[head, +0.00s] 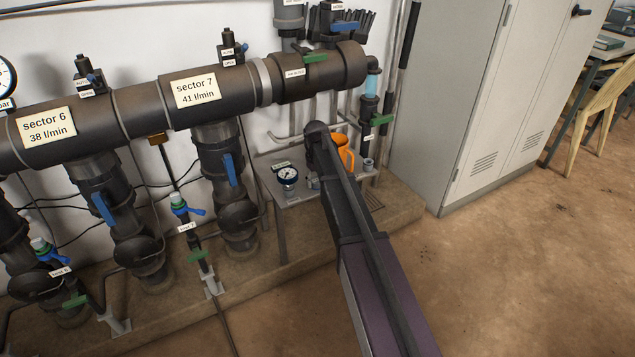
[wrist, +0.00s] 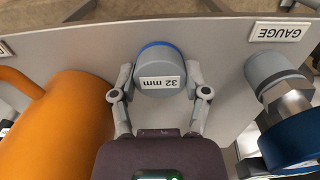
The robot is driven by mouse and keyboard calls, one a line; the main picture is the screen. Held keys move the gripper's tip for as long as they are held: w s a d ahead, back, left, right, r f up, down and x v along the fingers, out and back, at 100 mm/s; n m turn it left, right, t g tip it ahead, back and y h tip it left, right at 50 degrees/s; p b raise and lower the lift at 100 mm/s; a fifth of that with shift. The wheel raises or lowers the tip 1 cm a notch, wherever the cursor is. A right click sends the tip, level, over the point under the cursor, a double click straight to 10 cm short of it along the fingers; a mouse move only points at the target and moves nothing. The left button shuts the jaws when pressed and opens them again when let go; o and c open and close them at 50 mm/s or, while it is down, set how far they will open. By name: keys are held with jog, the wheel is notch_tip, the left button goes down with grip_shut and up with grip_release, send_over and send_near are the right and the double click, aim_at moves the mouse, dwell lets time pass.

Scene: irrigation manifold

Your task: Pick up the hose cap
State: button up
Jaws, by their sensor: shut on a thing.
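The hose cap (wrist: 158,66) is a grey round piece with a blue rim and a "32 mm" label. It shows in the middle of the wrist view, over the grey metal shelf. My gripper (wrist: 161,90) is shut on it, with one finger against each side. Whether the cap touches the shelf or is lifted, I cannot tell. In the head view my arm reaches down to the small shelf (head: 270,164), and my arm hides most of the gripper and cap.
An orange jug (wrist: 58,125) stands close on the left in the wrist view, also visible in the head view (head: 343,152). A pressure gauge (wrist: 290,138) with a metal fitting is close on the right. Pipes (head: 210,95) run behind, and a grey cabinet (head: 470,110) stands right.

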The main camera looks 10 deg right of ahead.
aim_at(316, 180)
jog(key=shift+r, duration=0.15)
notch_tip(316, 180, up, 3)
jog(key=p, duration=0.3)
jog(key=s+a+r+p, duration=0.1)
jog(key=s+a+p, duration=0.1)
jog(key=s, duration=1.4)
jog(key=shift+r, duration=0.35)
